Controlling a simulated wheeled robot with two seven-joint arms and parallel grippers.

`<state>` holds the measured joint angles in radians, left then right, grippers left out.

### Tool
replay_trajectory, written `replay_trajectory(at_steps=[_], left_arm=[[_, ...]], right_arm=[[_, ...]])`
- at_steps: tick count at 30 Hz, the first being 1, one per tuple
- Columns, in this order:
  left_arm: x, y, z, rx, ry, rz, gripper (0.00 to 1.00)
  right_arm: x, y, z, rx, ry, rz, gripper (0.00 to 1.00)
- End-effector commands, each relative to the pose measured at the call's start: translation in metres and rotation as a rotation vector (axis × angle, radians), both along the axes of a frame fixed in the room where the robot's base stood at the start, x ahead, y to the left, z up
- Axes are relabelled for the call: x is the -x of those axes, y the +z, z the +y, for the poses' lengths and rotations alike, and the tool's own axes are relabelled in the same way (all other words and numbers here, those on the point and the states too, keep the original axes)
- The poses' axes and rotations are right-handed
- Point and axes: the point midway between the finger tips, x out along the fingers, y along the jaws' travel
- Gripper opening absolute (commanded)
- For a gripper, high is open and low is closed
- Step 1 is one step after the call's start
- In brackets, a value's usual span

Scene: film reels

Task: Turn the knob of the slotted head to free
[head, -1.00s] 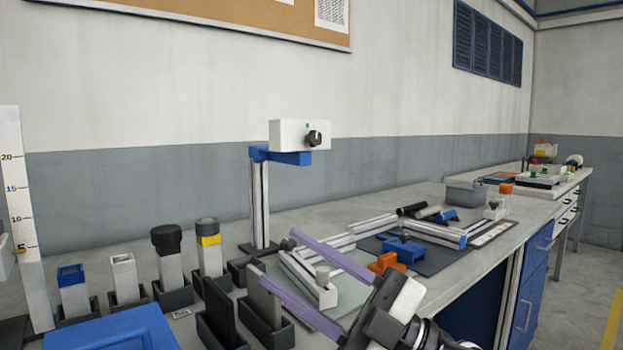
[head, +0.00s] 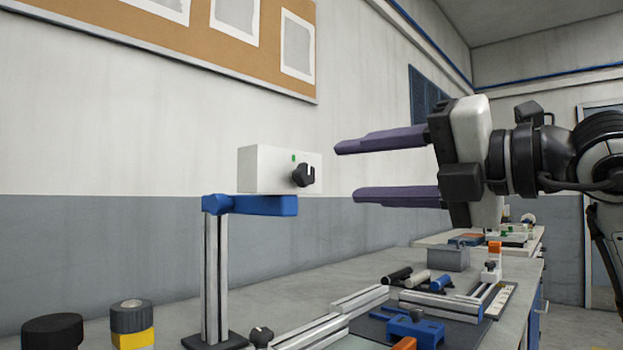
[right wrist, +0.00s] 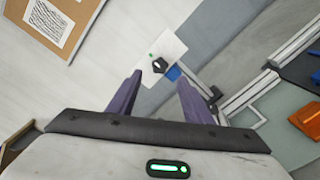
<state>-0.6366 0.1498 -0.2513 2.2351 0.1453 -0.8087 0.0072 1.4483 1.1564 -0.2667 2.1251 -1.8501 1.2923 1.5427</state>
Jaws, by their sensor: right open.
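The slotted head is a white box (head: 262,170) on a blue bracket (head: 250,204) atop a metal post. Its black knob (head: 303,175) is on the face toward the right, with a white pointer mark and a green mark (head: 293,157) above it. My right gripper (head: 345,170) is open, its two purple fingers one above the other, to the right of the knob in the head view and apart from it. In the right wrist view the knob (right wrist: 160,66) lies ahead, between the open fingers and beyond their tips. My left gripper is not in view.
Below on the bench are aluminium rails (head: 345,312), a blue clamp part (head: 411,327) and a grey bin (head: 448,257). Black and yellow-banded capped pieces (head: 131,322) stand at the lower left. The air around the head is clear.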

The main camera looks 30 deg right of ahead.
Motion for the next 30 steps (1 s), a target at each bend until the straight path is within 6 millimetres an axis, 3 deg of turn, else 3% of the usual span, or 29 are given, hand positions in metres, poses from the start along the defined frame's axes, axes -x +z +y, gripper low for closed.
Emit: replay_trajectory(at_steps=[6, 12, 25, 30], left_arm=[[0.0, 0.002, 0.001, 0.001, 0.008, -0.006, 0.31], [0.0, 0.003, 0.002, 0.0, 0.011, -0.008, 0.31], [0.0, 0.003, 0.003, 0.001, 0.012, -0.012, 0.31], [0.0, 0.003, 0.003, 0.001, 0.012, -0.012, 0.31]], right_arm=[[-0.041, 0.0, 0.016, 0.0, 0.006, 0.002, 0.46], [-0.067, 0.0, 0.025, -0.001, 0.005, 0.001, 0.46], [-0.078, 0.0, 0.028, 0.001, 0.004, 0.0, 0.46], [-0.078, 0.0, 0.028, 0.001, 0.004, 0.0, 0.17]])
